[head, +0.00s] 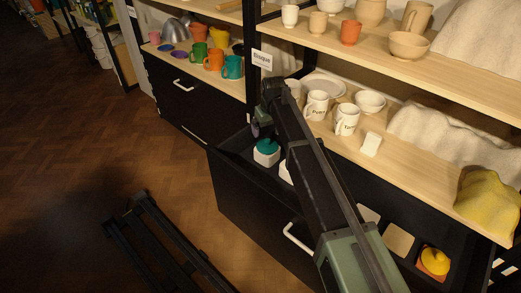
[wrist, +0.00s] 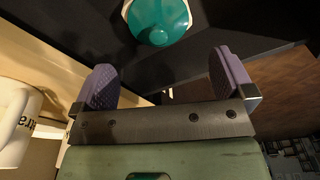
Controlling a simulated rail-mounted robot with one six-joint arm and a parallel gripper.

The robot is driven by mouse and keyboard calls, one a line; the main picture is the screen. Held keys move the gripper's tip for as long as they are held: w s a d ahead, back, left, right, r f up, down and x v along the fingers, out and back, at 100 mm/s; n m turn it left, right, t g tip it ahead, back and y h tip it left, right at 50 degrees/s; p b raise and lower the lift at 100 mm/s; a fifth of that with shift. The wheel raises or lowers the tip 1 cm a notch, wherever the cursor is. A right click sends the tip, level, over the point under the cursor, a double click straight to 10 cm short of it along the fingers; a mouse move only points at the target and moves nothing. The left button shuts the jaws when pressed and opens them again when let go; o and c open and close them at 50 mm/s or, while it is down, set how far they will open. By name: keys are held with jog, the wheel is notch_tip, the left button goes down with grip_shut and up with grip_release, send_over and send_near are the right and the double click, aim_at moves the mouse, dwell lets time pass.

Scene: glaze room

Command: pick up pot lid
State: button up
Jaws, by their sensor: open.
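A teal, round, lid-like piece with a small knob (head: 267,146) sits on a white block (head: 266,159) in the open black drawer. In the wrist view the teal lid (wrist: 160,15) shows at the top edge, partly cut off, ahead of my fingers. My gripper (wrist: 162,65) is open and empty, its purple finger pads wide apart with the lid beyond them, apart from it. In the head view my gripper (head: 257,128) hangs just above and beside the teal lid, and my arm hides part of the drawer. A yellow lid-like piece (head: 434,261) sits on an orange base at the drawer's right.
Behind the drawer (head: 225,165), a wooden shelf holds white lettered mugs (head: 347,119), a bowl (head: 370,101) and a white block (head: 371,144). A mug (wrist: 14,120) is close at left in the wrist view. Coloured mugs (head: 232,68) stand further left.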

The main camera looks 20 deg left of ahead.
aim_at(268, 140)
jog(key=f+b, duration=0.2)
jog(key=f, duration=0.1)
jog(key=f+b, duration=0.3)
jog(key=w+f+b, duration=0.1)
jog(key=f+b, duration=0.2)
jog(key=shift+w+a+f, duration=0.1)
jog(key=shift+a+f, duration=0.15)
jog(key=shift+a, duration=0.15)
jog(key=shift+r+p, duration=0.25)
jog(key=shift+p, duration=0.05)
jog(key=c, duration=0.6)
jog(key=shift+r, duration=0.1)
